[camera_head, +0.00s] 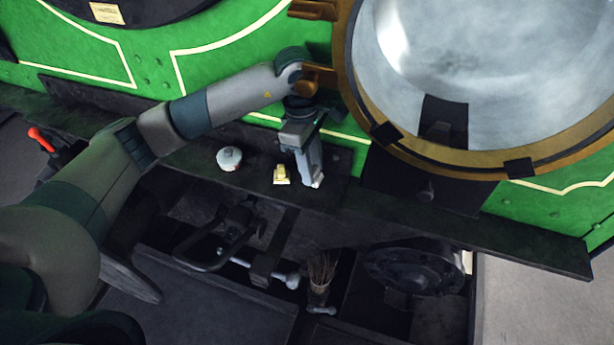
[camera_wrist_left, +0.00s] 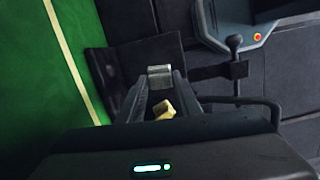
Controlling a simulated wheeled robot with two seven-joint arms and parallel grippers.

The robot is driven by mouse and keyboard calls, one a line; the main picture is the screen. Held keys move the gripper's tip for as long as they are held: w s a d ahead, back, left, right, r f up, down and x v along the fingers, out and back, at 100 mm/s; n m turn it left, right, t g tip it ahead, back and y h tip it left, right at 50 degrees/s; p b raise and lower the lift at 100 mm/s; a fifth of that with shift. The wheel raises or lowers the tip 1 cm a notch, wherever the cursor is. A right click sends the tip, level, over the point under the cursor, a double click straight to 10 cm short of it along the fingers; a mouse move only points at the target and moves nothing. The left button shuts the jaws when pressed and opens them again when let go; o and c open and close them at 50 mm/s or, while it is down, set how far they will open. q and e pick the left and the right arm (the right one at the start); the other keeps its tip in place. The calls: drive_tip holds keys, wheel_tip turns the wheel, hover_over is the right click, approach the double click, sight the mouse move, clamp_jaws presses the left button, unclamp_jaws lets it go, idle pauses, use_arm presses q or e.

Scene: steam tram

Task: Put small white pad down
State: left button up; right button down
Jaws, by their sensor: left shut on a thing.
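My left gripper (camera_head: 314,182) reaches down over the dark running board of the green tram, fingers pointing down. It is shut on the small white pad (camera_head: 318,181), of which only a pale bit shows at the fingertips. In the left wrist view the pad (camera_wrist_left: 160,72) shows as a pale grey block between the tips of my left gripper (camera_wrist_left: 159,80). From these views I cannot tell whether the pad touches the board. My right gripper is not in view.
A small yellow piece (camera_head: 281,175) sits on the running board (camera_head: 400,220) just left of the gripper. A round white-topped item (camera_head: 229,158) stands farther left. A large brass-rimmed round opening (camera_head: 350,70) is close on the right. A brush (camera_head: 320,272) is below.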

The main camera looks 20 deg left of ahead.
use_arm(q)
wheel_tip(320, 180, down, 4)
drive_tip(key=shift+r+p, duration=0.1)
drive_tip(key=shift+p, duration=0.45)
drive_tip(key=shift+f, duration=0.3)
drive_tip(key=o, duration=0.9)
